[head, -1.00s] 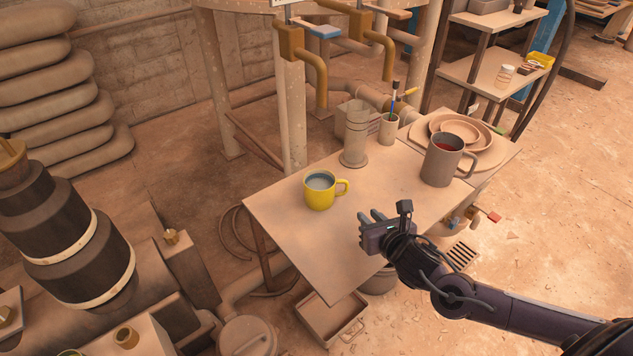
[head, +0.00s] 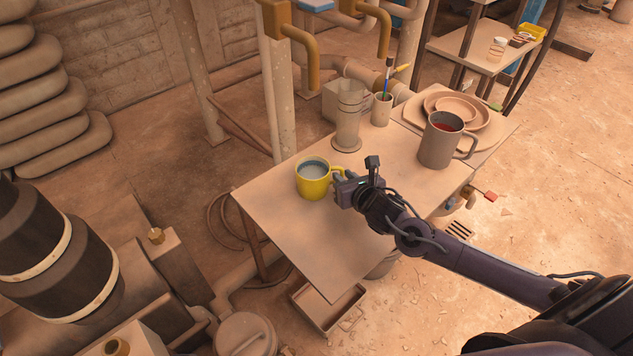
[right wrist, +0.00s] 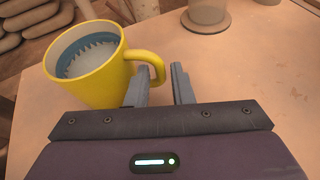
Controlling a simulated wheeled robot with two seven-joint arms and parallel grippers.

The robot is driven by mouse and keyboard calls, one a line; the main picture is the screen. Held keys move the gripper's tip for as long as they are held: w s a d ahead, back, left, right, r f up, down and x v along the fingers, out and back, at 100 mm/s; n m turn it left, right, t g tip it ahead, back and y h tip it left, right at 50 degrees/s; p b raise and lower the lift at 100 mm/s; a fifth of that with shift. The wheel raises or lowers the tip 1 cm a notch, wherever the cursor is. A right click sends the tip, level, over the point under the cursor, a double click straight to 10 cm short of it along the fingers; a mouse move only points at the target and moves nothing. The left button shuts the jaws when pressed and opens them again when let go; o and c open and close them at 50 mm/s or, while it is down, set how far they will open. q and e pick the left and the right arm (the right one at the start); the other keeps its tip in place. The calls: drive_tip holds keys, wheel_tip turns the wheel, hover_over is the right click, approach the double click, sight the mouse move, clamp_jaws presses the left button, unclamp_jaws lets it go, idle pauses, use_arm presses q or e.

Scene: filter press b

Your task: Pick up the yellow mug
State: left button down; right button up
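The yellow mug (head: 312,181) stands upright on the table, with pale contents inside and its handle towards the right. My right gripper (head: 340,182) is right beside the mug at its handle side. In the right wrist view the mug (right wrist: 88,72) is at the upper left. The open fingers of the right gripper (right wrist: 160,85) point forward there, with the end of the handle close to the left finger and reaching towards the gap. I cannot tell whether they touch. My left gripper is not in view.
The table (head: 300,250) is bare in front of the mug. A clear glass cylinder (head: 348,122), a pen cup (head: 381,110), a large grey-brown mug (head: 440,140) and stacked plates (head: 483,112) stand behind and to the right. Brass pipes (head: 300,45) hang above the far edge.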

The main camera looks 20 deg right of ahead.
drive_tip(key=shift+w+f, duration=0.1)
drive_tip(key=shift+w, duration=0.1)
clamp_jaws()
drive_tip(key=shift+r, duration=0.2)
